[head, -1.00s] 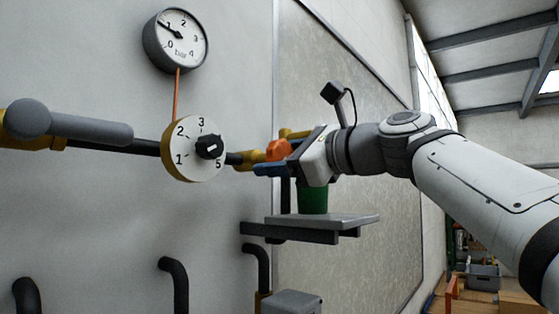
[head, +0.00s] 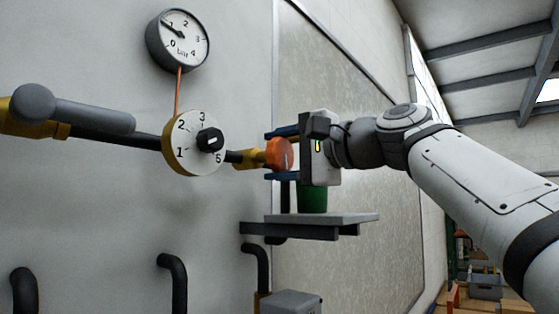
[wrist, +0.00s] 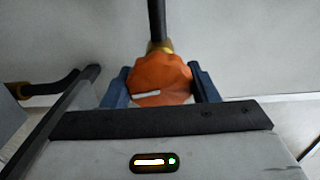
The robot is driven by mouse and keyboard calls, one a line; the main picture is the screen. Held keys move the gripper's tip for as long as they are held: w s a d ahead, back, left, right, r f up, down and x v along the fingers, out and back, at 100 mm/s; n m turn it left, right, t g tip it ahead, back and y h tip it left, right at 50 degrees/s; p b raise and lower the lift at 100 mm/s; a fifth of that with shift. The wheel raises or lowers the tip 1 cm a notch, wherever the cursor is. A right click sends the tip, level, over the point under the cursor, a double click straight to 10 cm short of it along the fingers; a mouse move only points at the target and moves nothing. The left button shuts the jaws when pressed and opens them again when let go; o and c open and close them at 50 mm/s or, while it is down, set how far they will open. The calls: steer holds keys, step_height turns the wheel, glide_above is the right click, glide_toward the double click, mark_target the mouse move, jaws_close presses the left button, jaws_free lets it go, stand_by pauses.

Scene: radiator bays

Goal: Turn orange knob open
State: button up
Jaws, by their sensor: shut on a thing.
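The orange knob (head: 279,154) sits on the dark pipe at the right of the white numbered dial. My gripper (head: 283,154) is shut on it, with one blue finger above and one below in the head view. In the wrist view the knob (wrist: 160,80) lies between the two blue fingers (wrist: 160,88), and a white mark shows low on its face. The fingers hide part of its sides.
A white dial (head: 193,143) with a black centre knob is at the left of my gripper. A pressure gauge (head: 183,39) hangs above. A grey shelf (head: 322,220) with a green cup (head: 312,198) stands just below my gripper. A grey lever handle (head: 75,112) juts out at left.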

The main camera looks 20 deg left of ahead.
steer(key=n+b, duration=0.1)
steer(key=n, duration=0.3)
steer(key=shift+f+n, duration=0.15)
steer(key=shift+n, duration=0.15)
steer(key=n+b, duration=0.1)
steer(key=n, duration=0.2)
steer(key=shift+n, duration=0.4)
steer(key=n+b, duration=0.1)
steer(key=n, duration=0.3)
steer(key=n+b, duration=0.1)
steer(key=n, duration=0.8)
steer(key=shift+w+b, duration=0.1)
steer(key=shift+b, duration=0.2)
steer(key=n, duration=0.8)
steer(key=shift+n+b, duration=0.3)
steer(key=shift+b, duration=0.1)
steer(key=shift+n, duration=1.9)
